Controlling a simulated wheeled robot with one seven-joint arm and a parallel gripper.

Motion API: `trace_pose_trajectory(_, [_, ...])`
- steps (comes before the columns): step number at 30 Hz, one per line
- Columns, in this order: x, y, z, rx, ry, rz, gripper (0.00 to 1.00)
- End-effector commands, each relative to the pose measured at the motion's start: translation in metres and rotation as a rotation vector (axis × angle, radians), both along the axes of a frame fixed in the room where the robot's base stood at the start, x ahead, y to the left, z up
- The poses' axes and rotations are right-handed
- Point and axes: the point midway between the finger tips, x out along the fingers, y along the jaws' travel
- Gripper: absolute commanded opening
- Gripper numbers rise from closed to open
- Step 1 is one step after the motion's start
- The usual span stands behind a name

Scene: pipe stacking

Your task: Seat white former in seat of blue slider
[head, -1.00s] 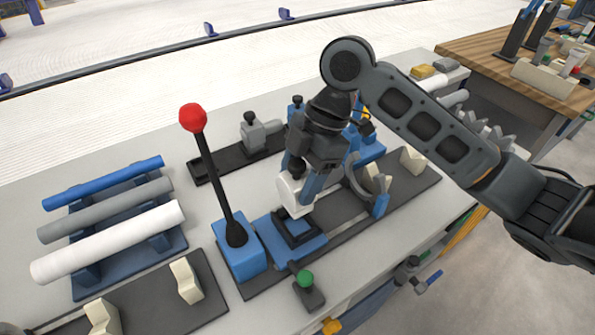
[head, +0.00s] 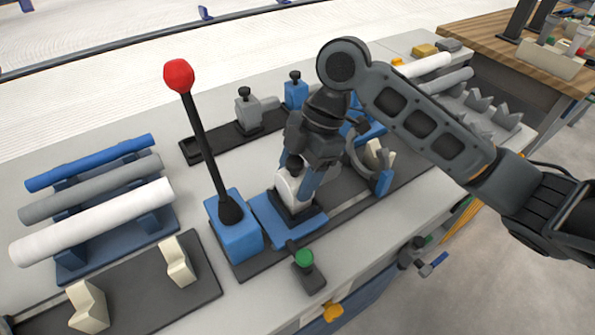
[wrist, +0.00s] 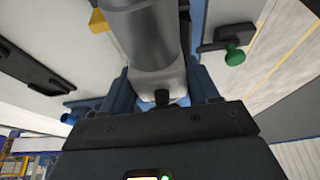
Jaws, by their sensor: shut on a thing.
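The gripper hides part of the seat.
A blue block with a red-knobbed lever (head: 179,77) stands just left of the slider. A green-knobbed stop (head: 304,259) is in front. A grey ring holder (head: 360,160) is to the right. Blue, grey and white pipes (head: 92,222) lie on a rack at left.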

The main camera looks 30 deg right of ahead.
Motion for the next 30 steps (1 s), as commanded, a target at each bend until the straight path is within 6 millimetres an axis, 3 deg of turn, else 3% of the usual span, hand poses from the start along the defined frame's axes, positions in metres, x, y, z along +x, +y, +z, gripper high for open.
trace_pose_trajectory(14, [0.0002,-0.0002,-0.0084,-0.001,-0.001,0.000,0.07])
trace_pose_trajectory(15, [0.0002,-0.0002,-0.0084,-0.001,-0.001,0.000,0.62])
trace_pose_trajectory(24, [0.0001,-0.0002,-0.0087,-0.001,-0.001,0.000,0.90])
trace_pose_trajectory(30, [0.0000,-0.0002,-0.0094,-0.001,0.001,0.000,0.90])
